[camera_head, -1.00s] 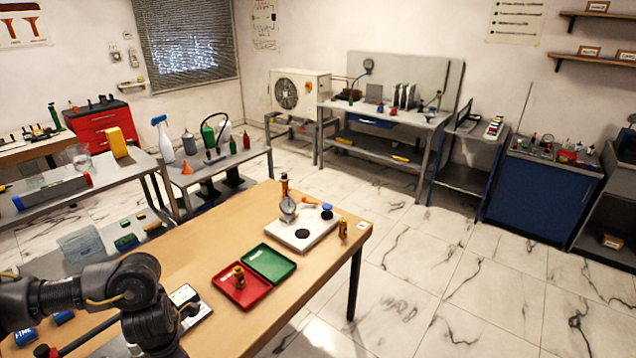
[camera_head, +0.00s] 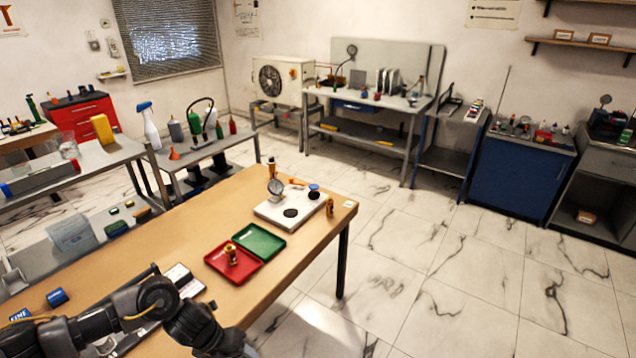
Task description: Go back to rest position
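My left arm comes in from the lower left, over the near end of the wooden table (camera_head: 185,225). Its dark links run to the bottom edge, and no gripper fingers show. My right arm and gripper are out of view. On the table are a red tray (camera_head: 216,263) holding a brass fitting (camera_head: 231,256), and a green tray (camera_head: 268,244), which looks empty. Behind them a pale rig plate (camera_head: 268,212) carries a round gauge (camera_head: 276,187) and a blue-topped part (camera_head: 314,190). Another brass fitting (camera_head: 330,206) stands beside the plate's right edge.
A white-and-dark panel (camera_head: 184,278) lies near my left arm, partly hidden. A side bench (camera_head: 200,158) with bottles stands behind. The tiled floor right of the table is clear up to the blue cabinet (camera_head: 515,178).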

